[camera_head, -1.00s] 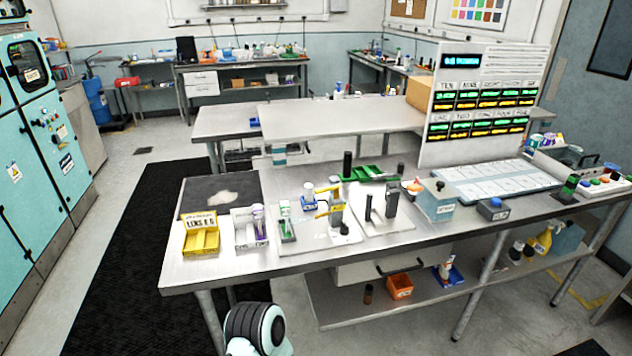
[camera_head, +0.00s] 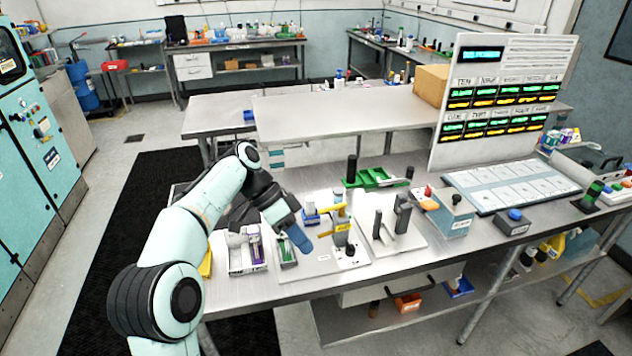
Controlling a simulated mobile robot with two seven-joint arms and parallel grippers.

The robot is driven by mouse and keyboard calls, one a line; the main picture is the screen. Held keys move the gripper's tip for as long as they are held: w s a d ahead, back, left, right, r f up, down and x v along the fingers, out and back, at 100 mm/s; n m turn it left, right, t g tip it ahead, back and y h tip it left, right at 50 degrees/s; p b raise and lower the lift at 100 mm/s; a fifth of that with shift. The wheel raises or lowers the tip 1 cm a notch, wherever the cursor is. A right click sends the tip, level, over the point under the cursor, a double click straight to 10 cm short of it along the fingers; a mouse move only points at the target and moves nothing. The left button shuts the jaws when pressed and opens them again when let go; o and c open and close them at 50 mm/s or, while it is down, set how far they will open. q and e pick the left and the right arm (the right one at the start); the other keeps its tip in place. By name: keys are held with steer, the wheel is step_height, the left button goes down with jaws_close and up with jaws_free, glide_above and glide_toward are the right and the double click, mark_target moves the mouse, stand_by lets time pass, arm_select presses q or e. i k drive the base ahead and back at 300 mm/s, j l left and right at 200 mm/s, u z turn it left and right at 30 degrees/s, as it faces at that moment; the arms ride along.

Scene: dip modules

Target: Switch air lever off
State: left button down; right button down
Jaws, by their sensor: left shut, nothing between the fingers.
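My left gripper (camera_head: 299,240) hangs over the front middle of the workbench, shut and empty, with blue fingertips pointing down. A fixture (camera_head: 342,236) with a yellow lever (camera_head: 332,208) stands on a white plate (camera_head: 322,263) just right of the fingertips. The gripper looks apart from the lever. I cannot tell for sure that this is the air lever, and no on or off label can be read. My right gripper is not in view.
A second white plate (camera_head: 405,240) with dark uprights is to the right. A green tray (camera_head: 372,178) lies behind. A white tray (camera_head: 240,268) and a small green-and-white holder (camera_head: 287,257) are close to the gripper. A grey box with a blue button (camera_head: 515,214) is further right.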

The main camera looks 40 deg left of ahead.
mark_target(332, 208)
steer(key=i+j, duration=0.7)
steer(key=j, duration=0.25)
